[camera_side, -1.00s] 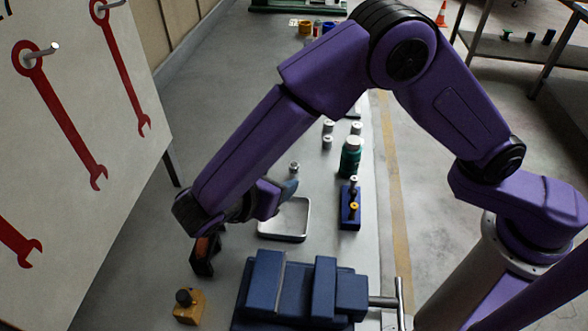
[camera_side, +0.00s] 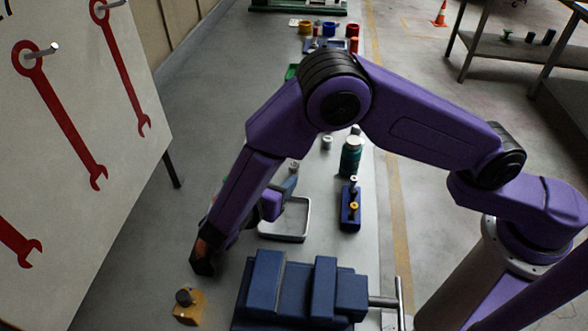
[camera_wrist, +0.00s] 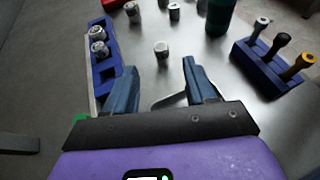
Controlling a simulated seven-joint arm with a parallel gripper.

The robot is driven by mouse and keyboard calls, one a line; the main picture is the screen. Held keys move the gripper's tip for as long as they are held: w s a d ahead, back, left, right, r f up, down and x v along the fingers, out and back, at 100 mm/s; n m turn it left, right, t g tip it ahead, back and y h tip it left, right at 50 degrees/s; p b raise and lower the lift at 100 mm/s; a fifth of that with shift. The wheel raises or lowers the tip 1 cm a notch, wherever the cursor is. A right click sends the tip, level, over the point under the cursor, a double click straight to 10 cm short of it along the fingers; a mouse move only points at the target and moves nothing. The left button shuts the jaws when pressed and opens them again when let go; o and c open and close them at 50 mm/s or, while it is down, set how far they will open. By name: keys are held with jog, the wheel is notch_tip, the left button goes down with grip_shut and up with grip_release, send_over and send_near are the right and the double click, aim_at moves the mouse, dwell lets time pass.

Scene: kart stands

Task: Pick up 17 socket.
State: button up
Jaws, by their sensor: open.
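Several silver sockets stand about; I cannot read a 17 on any of them. One lone socket (camera_wrist: 162,50) stands on the table just beyond and between my fingertips in the wrist view. Two more sockets (camera_wrist: 97,40) sit in a blue rack (camera_wrist: 107,72) at the left, and others (camera_wrist: 132,10) stand farther back. My gripper (camera_wrist: 161,68) is open with two blue fingers and nothing between them. In the side view my gripper (camera_side: 286,186) is low over the far-left part of the metal tray (camera_side: 306,222), with a small socket (camera_side: 294,166) close beyond it. My arm hides part of the table.
A green bottle (camera_side: 351,157) and a blue holder (camera_side: 349,212) with upright tools stand right of the tray. A blue vise (camera_side: 290,290) fills the near table, with an orange-yellow block (camera_side: 188,308) at its left. Coloured cups (camera_side: 328,29) stand at the far end.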

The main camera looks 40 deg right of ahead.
jog(key=shift+x, duration=3.6)
jog(key=shift+f, duration=0.1)
grip_shut()
